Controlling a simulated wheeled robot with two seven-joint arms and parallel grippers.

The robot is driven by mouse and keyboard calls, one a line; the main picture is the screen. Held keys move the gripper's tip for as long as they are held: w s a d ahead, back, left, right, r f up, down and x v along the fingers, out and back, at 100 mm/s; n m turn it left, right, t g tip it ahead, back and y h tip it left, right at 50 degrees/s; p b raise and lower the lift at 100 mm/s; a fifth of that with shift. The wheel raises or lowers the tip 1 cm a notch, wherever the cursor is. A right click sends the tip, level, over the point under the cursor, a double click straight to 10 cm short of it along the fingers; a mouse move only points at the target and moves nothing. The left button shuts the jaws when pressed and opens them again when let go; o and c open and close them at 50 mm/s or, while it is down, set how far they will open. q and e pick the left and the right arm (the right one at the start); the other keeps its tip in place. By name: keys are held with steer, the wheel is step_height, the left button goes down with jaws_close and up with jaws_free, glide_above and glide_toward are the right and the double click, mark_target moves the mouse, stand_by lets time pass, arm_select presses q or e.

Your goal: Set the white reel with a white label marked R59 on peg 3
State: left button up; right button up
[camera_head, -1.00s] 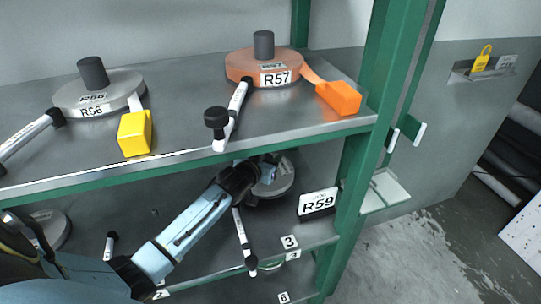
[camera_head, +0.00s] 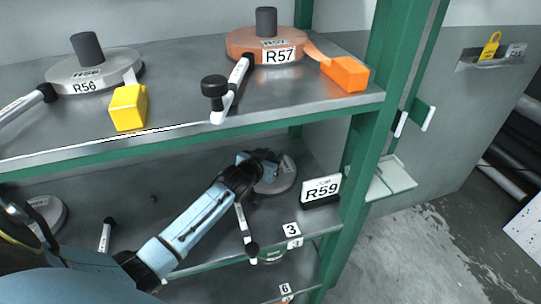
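A pale grey-white reel (camera_head: 287,178) is on the middle shelf, near the right post, behind the number 3 tag (camera_head: 291,230). A small marking on its top is too small to read. A white card marked R59 (camera_head: 321,187) stands in a black holder to the right of the reel. My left gripper (camera_head: 268,168) is at the reel's hub and covers its left part and middle. The fingers are partly hidden, so I cannot tell whether they grip it. The peg there is hidden. My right gripper is not in view.
The upper shelf (camera_head: 180,98) holds the grey R56 reel (camera_head: 122,62) with a yellow block (camera_head: 128,107) and the orange R57 reel (camera_head: 240,47) with an orange block (camera_head: 345,74). Black-tipped white levers (camera_head: 244,232) stick out below. A green post (camera_head: 368,150) bounds the right side.

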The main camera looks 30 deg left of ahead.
arm_select(q)
steer(key=o, duration=0.5)
steer(key=shift+c, duration=0.2)
steer(key=shift+o, duration=0.3)
step_height(320, 180, up, 10)
steer(key=shift+r+p, duration=0.1)
steer(key=shift+p, duration=0.45)
